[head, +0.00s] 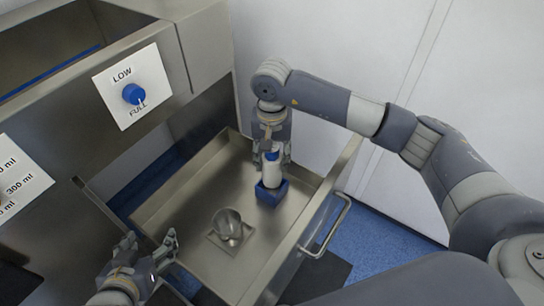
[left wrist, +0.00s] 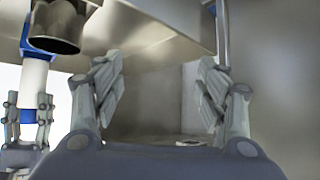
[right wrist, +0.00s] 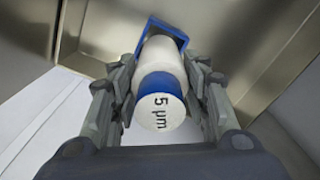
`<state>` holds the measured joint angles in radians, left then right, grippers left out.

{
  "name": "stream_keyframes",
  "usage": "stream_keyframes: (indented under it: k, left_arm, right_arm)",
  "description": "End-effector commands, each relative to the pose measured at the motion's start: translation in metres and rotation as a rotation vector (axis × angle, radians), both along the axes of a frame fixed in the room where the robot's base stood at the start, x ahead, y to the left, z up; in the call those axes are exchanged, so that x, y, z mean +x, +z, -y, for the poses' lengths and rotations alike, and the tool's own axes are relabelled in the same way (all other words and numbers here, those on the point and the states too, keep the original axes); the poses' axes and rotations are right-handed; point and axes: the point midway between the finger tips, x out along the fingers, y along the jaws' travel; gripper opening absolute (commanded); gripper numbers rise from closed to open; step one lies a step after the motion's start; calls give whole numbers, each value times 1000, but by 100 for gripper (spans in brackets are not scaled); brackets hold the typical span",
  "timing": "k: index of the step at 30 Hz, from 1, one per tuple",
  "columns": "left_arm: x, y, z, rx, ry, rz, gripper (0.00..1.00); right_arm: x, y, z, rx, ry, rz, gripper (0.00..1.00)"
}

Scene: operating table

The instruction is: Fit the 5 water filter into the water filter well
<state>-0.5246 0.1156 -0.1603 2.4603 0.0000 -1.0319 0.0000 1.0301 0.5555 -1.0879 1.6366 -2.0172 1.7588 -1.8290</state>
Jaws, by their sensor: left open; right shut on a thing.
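The 5 µm water filter (right wrist: 157,100) is a white cylinder with a blue band, its labelled end facing the right wrist camera. In the head view the filter (head: 272,174) stands upright in my right gripper (head: 271,160), which is shut on it. Its lower end meets the blue square well (head: 270,194); how deep it sits inside is hidden. The well (right wrist: 168,27) also shows beyond the filter in the right wrist view. My left gripper (head: 150,243) is open and empty at the drawer's near left side, apart from the filter.
The well sits in an open metal drawer (head: 180,200) with raised walls and a front handle (head: 332,226). A round metal cup (head: 228,222) stands in the drawer, left of and nearer than the well. A LOW/FULL panel with a blue knob (head: 133,94) is at upper left.

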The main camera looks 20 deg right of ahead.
Motion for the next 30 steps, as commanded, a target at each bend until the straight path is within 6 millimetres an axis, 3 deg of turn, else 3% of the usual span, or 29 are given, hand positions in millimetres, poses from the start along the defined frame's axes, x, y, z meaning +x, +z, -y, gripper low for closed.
stream_keyframes:
  k: [30]
  left_arm:
    - [13, 15, 7, -24, -8, 94, 66]
  right_arm:
    - [0, 0, 0, 1, 0, 0, 15]
